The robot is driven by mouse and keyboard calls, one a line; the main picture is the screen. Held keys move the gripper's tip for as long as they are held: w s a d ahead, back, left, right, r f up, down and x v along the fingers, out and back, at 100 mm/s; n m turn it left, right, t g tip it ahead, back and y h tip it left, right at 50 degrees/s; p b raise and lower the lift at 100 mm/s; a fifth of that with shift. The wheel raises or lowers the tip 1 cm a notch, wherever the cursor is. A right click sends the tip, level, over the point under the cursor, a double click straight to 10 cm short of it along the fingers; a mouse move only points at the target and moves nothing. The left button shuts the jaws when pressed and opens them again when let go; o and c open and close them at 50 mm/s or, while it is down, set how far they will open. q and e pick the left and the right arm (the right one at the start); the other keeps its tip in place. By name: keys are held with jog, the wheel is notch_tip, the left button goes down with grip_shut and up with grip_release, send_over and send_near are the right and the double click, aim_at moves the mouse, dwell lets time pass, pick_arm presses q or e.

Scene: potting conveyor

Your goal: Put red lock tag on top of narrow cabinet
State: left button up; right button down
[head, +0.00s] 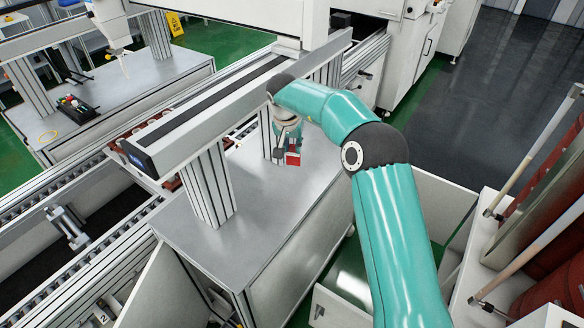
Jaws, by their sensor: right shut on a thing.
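The red lock tag (293,159) is a small red piece with a pale part, held at the end of my right arm. My right gripper (287,150) is shut on it, pointing down over the far part of a grey metal top (270,225). My wrist partly hides the fingers. I cannot tell whether the tag touches the top. The grey top belongs to a white cabinet with an open door at the front; I cannot tell whether it is the narrow cabinet. My left gripper is not in view.
A grey beam (215,102) on ribbed posts (208,185) stands over the grey top. A roller conveyor (70,230) runs at the left. Red drums (556,262) stand at the right. The front of the grey top is bare.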

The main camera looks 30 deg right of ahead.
jog(key=shift+f+p, duration=0.3)
jog(key=shift+f, duration=3.9)
jog(key=shift+f, duration=0.1)
jog(key=c, duration=1)
grip_release()
jog(key=b+v, duration=0.1)
jog(key=v, duration=1.1)
jog(key=shift+s+a, duration=0.1)
